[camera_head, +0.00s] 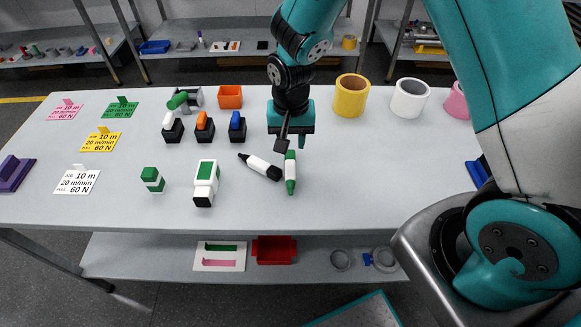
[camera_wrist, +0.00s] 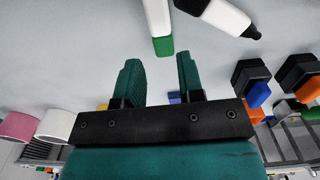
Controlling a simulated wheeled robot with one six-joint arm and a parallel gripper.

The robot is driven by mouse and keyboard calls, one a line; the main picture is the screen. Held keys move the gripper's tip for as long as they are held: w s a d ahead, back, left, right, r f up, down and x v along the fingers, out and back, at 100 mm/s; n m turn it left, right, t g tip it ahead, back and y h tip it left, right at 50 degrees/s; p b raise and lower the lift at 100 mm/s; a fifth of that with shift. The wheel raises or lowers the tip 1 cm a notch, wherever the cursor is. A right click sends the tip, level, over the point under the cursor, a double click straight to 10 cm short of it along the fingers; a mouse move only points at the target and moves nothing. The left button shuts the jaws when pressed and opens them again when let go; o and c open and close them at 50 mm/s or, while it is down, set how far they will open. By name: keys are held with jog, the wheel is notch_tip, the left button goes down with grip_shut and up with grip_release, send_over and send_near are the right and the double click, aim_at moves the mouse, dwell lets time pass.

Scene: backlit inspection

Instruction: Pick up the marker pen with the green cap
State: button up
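The marker pen with the green cap (camera_head: 290,172) lies on the table, white in the middle with green at both ends. Its near part shows at the top of the wrist view (camera_wrist: 157,18), white with a green end. A white and black marker (camera_head: 261,167) lies just left of it, also visible in the wrist view (camera_wrist: 222,14). My gripper (camera_head: 290,140) is just behind the green-capped pen in the head view. In the wrist view, my gripper (camera_wrist: 158,62) has its two teal fingers spread apart with nothing between them. The green end lies beyond the fingertips, apart from them.
White, orange and blue-topped black blocks (camera_head: 204,127) stand left of my gripper, with an orange bin (camera_head: 230,97) behind. Yellow (camera_head: 351,96) and white (camera_head: 410,98) rolls stand at right. A white-green block (camera_head: 206,181) stands at front left.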

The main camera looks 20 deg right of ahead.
aim_at(290, 159)
notch_tip(290, 159, down, 7)
jog(key=shift+a+r, duration=0.1)
dwell(0.3)
jog(key=c, duration=0.6)
